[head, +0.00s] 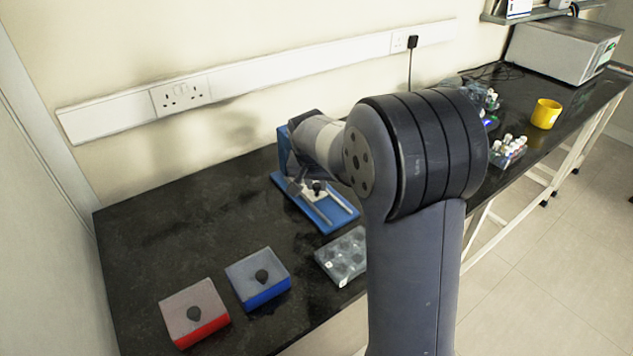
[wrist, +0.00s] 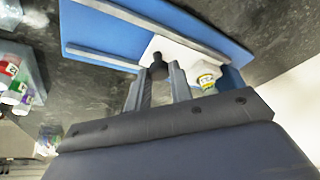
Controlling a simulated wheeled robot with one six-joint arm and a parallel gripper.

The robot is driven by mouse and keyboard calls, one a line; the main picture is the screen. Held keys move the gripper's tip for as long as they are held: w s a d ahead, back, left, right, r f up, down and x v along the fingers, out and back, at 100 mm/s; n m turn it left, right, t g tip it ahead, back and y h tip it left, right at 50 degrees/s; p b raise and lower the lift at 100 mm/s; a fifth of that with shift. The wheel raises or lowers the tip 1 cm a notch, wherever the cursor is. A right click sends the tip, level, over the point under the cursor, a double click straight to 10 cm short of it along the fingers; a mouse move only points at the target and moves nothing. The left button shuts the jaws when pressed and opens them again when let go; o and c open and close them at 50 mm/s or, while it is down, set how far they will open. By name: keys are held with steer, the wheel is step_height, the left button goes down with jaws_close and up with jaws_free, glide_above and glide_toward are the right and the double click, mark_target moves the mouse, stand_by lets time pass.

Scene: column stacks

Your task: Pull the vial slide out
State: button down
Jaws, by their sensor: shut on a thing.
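The vial slide is a white carriage (head: 327,208) on the rails of a blue stand (head: 347,222), partly hidden behind my arm in the head view. In the wrist view the white slide (wrist: 182,50) sits between two grey rails on the blue base (wrist: 105,32). A vial with a white and yellow label (wrist: 206,80) stands at the slide, beside my right finger. My gripper (wrist: 160,75) is shut on the slide's black knob (wrist: 157,66), one finger on each side. In the head view my gripper (head: 305,188) is at the stand, mostly hidden.
A vial rack (head: 508,152) and yellow mug (head: 546,114) are to the right.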

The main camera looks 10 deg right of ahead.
steer(key=s+d, duration=0.1)
steer(key=s, duration=0.1)
steer(key=s+d+b, duration=0.1)
steer(key=s, duration=0.2)
steer(key=s+d, duration=0.1)
steer(key=s, duration=0.2)
steer(key=shift+s+d+b, duration=0.1)
steer(key=shift+d+b, duration=0.1)
steer(key=shift+b, duration=0.15)
steer(key=c, duration=1.3)
jaws_free()
steer(key=shift+s, duration=0.1)
steer(key=p+v, duration=0.1)
steer(key=v, duration=1)
steer(key=shift+d+p, duration=0.1)
steer(key=shift+p, duration=0.25)
steer(key=shift+f, duration=0.2)
